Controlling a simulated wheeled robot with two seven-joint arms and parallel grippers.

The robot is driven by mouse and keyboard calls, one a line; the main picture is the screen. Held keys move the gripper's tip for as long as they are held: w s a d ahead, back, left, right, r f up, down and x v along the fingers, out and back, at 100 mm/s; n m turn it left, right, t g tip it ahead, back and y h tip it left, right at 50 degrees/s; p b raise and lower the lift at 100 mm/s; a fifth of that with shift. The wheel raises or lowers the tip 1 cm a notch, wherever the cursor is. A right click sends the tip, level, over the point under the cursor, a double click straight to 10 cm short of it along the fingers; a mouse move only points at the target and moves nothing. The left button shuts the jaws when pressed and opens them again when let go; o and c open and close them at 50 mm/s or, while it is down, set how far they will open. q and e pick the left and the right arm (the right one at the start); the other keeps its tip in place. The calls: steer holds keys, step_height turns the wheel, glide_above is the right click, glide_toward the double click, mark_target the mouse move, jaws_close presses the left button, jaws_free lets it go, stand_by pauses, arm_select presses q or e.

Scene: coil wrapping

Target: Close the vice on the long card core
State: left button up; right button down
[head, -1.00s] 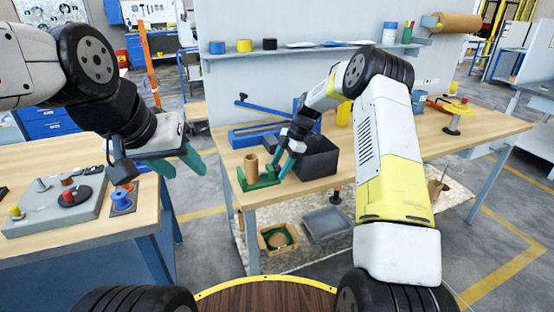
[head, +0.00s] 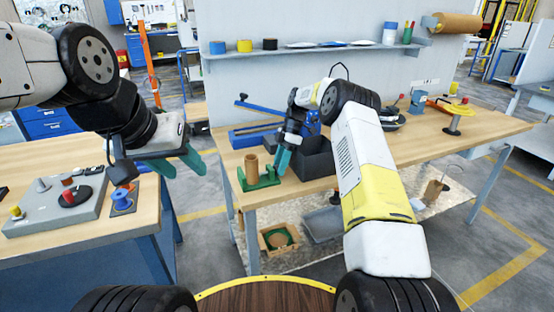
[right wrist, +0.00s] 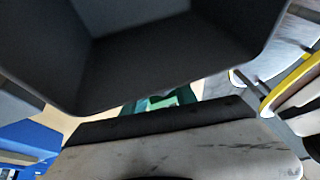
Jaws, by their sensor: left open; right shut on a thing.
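The green vice (head: 262,183) stands on the front left corner of the middle bench. The brown card core (head: 251,168) stands upright in it, towards its left end. My right gripper (head: 281,166) points down at the right end of the vice and is shut on that part; its fingers hide the exact contact. In the right wrist view the fingertips and some green of the vice (right wrist: 165,102) show only in a narrow gap. I cannot tell whether the jaw touches the core. My left gripper (head: 181,163) is open and empty, out to the left.
A dark grey bin (head: 314,160) stands close to the right of my right gripper and fills the top of the right wrist view (right wrist: 180,60). A blue tool (head: 255,136) lies behind the vice. A left table (head: 140,212) holds a grey board (head: 50,213).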

steer(key=shift+w+g, duration=0.1)
steer(key=shift+g, duration=0.2)
steer(key=c, duration=1)
jaws_free()
steer(key=shift+r, duration=0.1)
